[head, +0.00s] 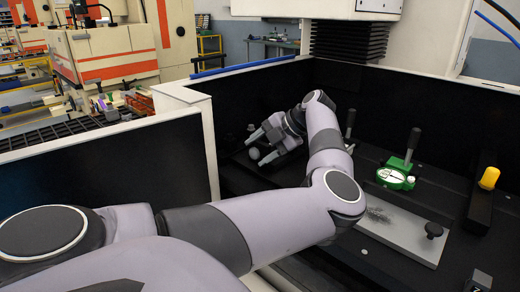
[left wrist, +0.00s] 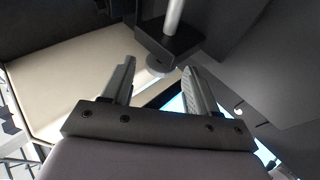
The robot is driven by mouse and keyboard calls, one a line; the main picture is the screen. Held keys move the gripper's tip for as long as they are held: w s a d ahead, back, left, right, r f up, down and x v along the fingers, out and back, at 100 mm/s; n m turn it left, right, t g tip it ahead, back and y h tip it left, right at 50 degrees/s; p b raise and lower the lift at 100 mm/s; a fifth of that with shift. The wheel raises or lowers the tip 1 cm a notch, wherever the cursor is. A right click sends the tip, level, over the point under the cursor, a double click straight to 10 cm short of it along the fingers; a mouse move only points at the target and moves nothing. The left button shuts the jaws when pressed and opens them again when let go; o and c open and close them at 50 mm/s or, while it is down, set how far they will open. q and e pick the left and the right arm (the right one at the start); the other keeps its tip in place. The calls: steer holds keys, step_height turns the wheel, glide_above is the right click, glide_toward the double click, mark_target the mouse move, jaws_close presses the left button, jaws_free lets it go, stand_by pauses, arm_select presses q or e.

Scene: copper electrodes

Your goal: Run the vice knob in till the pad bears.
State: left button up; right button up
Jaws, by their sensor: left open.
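My left gripper (head: 262,148) reaches into the dark machine bay at its back left, with its two fingers spread and nothing held between them. A small round grey knob (head: 253,153) shows just beyond the fingertips, apart from them as far as I can see. In the left wrist view the open fingers (left wrist: 157,82) point toward a round grey disc-ended piece (left wrist: 158,64) under a dark block (left wrist: 168,42) with a pale rod (left wrist: 174,14). I take this to be the vice knob, but cannot be sure. The pad is not clearly visible. My right gripper is out of view.
A yellow-capped part (head: 489,178) is at far right. The bay's pale wall edge (head: 185,95) rises left of my arm.

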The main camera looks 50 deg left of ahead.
arm_select(q)
steer(key=p+v, duration=0.2)
steer(key=v, duration=0.3)
steer(key=shift+w+d+r, duration=0.15)
steer(key=shift+d+r, duration=0.05)
steer(key=shift+r, duration=0.05)
steer(key=shift+c, duration=0.4)
